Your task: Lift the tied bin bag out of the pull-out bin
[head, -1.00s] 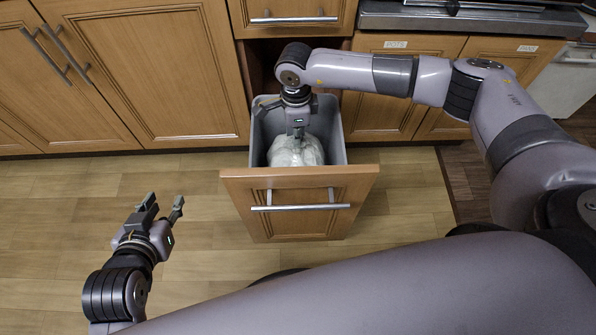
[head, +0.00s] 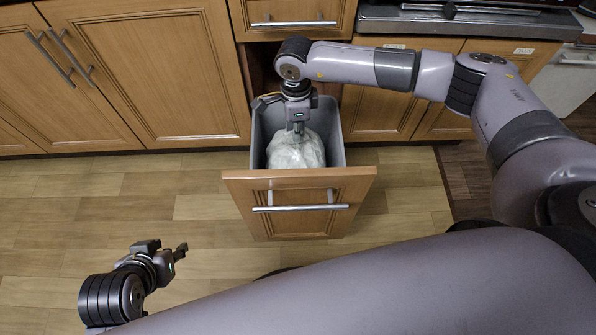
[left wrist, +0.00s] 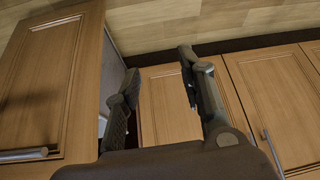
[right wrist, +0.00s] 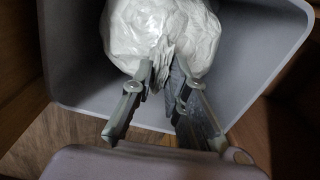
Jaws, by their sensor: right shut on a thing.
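The white tied bin bag (head: 297,153) sits within the grey bin (head: 337,150) in the pulled-out drawer (head: 299,190). My right gripper (head: 298,127) points down over the bag from above. In the right wrist view its fingers (right wrist: 163,82) are shut on the gathered neck of the bag (right wrist: 160,32), with the bin walls (right wrist: 255,50) around it. My left gripper (head: 168,248) is at the lower left, in front of the cabinets and apart from the bag. In the left wrist view its fingers (left wrist: 160,75) stand apart with nothing between them.
The drawer front with its bar handle (head: 300,208) stands out over the wooden floor (head: 130,215). Closed cabinet doors (head: 150,75) are at the left and right of the opening. A closed drawer (head: 293,15) is above the bin. The floor left of the drawer is clear.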

